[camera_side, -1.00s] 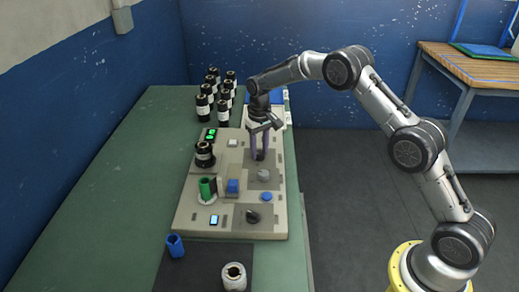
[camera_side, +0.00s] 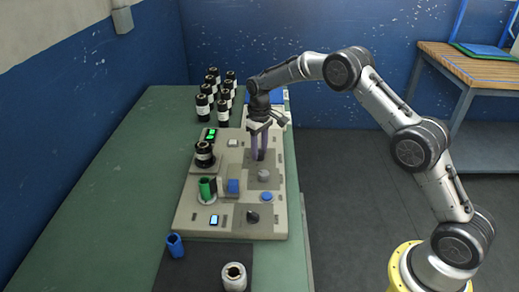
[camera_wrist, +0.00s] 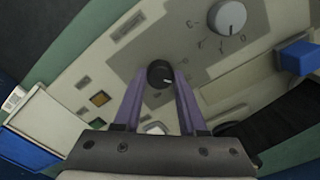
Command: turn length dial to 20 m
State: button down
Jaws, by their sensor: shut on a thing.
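My gripper (camera_wrist: 161,80) has two purple fingers, one on each side of a small black dial (camera_wrist: 160,73) with a pale pointer line, and is shut on it. In the side view my gripper (camera_side: 258,157) reaches down to the far part of the beige panel (camera_side: 226,170); the fingers hide the black dial there. A grey dial (camera_wrist: 231,16) with scale marks around it sits beyond the held dial in the wrist view; in the side view it is just in front of the fingers (camera_side: 264,175). The scale of the held dial is not readable.
A second black knob (camera_side: 253,216), a blue button (camera_side: 267,197), a blue block (camera_side: 233,186) and a green roll (camera_side: 205,187) are on the panel. Several black rolls (camera_side: 203,106) stand behind it. A blue roll (camera_side: 174,246) and a white roll (camera_side: 234,276) stand in front.

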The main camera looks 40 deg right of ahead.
jog(key=shift+c, duration=2.3)
grip_release()
jog(key=shift+r, duration=0.1)
notch_tip(320, 180, up, 14)
